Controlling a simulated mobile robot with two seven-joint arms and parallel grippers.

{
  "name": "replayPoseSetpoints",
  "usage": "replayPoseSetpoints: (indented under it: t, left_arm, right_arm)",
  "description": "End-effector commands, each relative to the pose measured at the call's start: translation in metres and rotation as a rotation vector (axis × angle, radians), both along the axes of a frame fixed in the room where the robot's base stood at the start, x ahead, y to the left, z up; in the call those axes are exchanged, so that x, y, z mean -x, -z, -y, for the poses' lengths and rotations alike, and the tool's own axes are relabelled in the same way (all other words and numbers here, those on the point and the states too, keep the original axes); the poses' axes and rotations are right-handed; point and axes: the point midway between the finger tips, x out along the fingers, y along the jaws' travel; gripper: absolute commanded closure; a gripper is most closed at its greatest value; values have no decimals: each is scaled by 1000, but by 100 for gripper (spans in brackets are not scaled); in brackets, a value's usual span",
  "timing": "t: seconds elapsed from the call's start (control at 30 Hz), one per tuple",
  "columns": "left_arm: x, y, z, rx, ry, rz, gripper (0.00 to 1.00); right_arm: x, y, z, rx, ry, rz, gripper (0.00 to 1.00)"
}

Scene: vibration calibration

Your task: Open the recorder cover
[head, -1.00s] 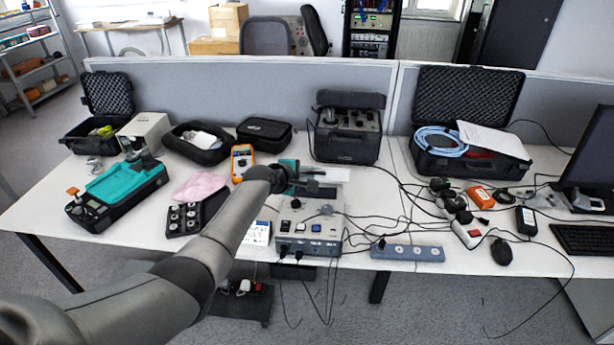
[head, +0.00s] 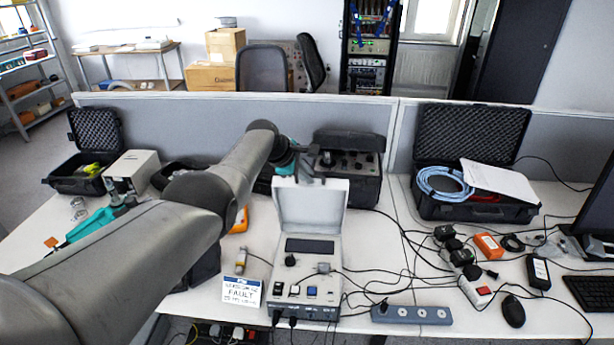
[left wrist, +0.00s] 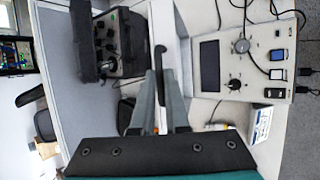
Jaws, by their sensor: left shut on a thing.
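The recorder (head: 306,270) is a pale grey box on the desk, with a dark display window and knobs on its panel. Its cover (head: 308,205) stands raised, roughly upright, at the back of the box, and the panel beneath is exposed. My left gripper (head: 308,168) is at the cover's top edge and shut on it. In the left wrist view, the recorder panel (left wrist: 245,60) is at the upper right and my left gripper's fingers (left wrist: 160,105) are close together around the cover's thin edge. My right gripper is not in view.
A black-cased instrument (head: 350,165) stands just behind the cover. A fault card (head: 241,290) is left of the recorder, and a power strip (head: 411,314) and cables are to its right. An open black case (head: 470,150) is further right. A grey partition (head: 240,125) runs behind.

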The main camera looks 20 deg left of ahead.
Motion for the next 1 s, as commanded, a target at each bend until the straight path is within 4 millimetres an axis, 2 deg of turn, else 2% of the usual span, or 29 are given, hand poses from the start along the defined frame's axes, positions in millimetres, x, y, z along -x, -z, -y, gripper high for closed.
replayPoseSetpoints:
  t: [0.57, 0.6, 0.83, 1.0]
  left_arm:
    - [1, 0, -1, -5, -1, -2, 100]
    - [1, 0, -1, -5, -1, -2, 85]
    - [0, -1, -1, -4, 0, 0, 59]
    - [0, -2, 0, -3, 0, 1, 58]
  right_arm:
    - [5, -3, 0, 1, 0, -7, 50]
    - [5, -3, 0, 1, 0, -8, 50]
    - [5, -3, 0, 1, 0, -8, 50]
    - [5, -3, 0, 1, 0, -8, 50]
